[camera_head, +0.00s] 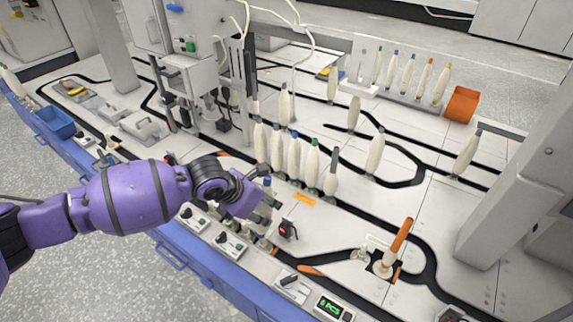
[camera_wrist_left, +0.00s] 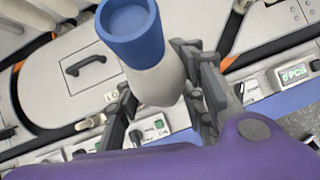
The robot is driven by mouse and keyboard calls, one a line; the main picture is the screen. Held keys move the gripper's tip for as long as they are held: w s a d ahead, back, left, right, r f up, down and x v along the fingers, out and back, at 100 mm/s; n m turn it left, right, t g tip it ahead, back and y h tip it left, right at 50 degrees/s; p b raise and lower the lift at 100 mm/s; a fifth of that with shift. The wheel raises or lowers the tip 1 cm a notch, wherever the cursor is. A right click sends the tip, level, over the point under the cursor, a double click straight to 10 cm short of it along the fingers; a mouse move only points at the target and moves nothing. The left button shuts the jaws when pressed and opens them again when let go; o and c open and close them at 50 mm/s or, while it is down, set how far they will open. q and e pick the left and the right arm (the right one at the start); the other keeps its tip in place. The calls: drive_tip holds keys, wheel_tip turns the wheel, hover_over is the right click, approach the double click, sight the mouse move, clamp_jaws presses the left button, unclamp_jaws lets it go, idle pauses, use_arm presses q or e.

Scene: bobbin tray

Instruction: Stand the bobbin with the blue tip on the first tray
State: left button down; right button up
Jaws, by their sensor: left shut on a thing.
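My left gripper (camera_head: 264,207) is shut on a pale bobbin with a blue tip (camera_head: 267,182), over the near edge of the table. In the left wrist view the fingers (camera_wrist_left: 165,90) close on either side of the bobbin's white body (camera_wrist_left: 158,80), with its blue end (camera_wrist_left: 130,24) toward the camera. The bobbin's lower end is hidden. I cannot tell which is the first tray. My right gripper is not in view.
Several pale bobbins (camera_head: 293,157) stand in a row just beyond my gripper.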

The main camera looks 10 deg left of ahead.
use_arm(q)
drive_tip(key=shift+w, duration=0.1)
idle(0.3)
drive_tip(key=shift+w+d, duration=0.1)
drive_tip(key=shift+w, duration=0.3)
drive_tip(key=c, duration=1.4)
unclamp_jaws()
drive_tip(key=shift+r, duration=0.1)
